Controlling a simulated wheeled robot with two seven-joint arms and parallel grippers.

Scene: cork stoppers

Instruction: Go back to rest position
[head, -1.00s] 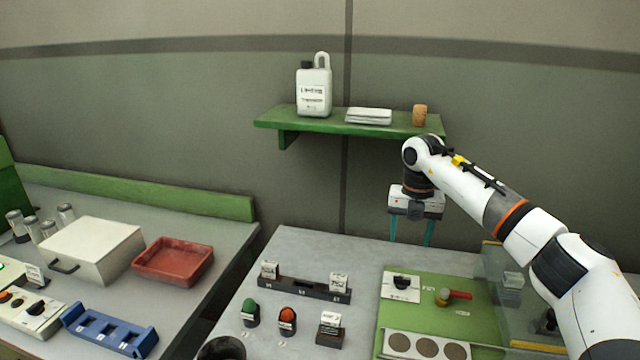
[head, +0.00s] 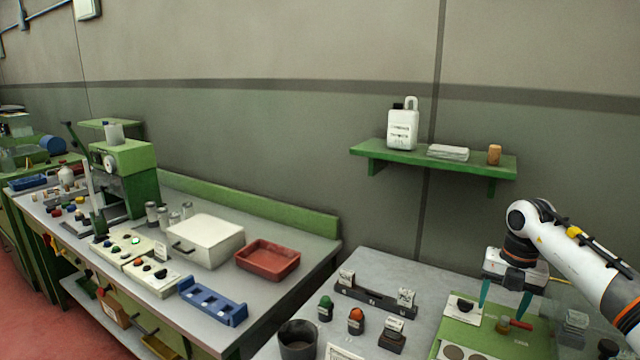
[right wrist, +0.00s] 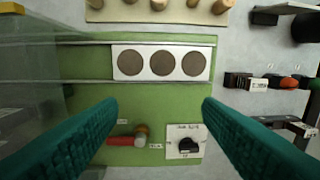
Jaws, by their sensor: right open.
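My right gripper (head: 504,305) is open and empty, its teal fingers pointing down above the green board (head: 482,337) on the right bench. In the right wrist view its two fingers (right wrist: 160,125) stand wide apart with nothing between them. Below them lie a red-handled valve (right wrist: 126,140) and a black knob on a white plate (right wrist: 186,143). A white plate with three brown discs (right wrist: 162,78) is farther up in that view. A cork stopper (head: 494,154) stands on the green wall shelf (head: 400,157). My left gripper is not in view.
The shelf also holds a white jug (head: 403,128). The right bench carries a dark rack (head: 375,301), green and orange knobs and a dark cup (head: 298,340). On the left bench are a red tray (head: 267,260), a white box (head: 205,242) and a green machine (head: 125,172).

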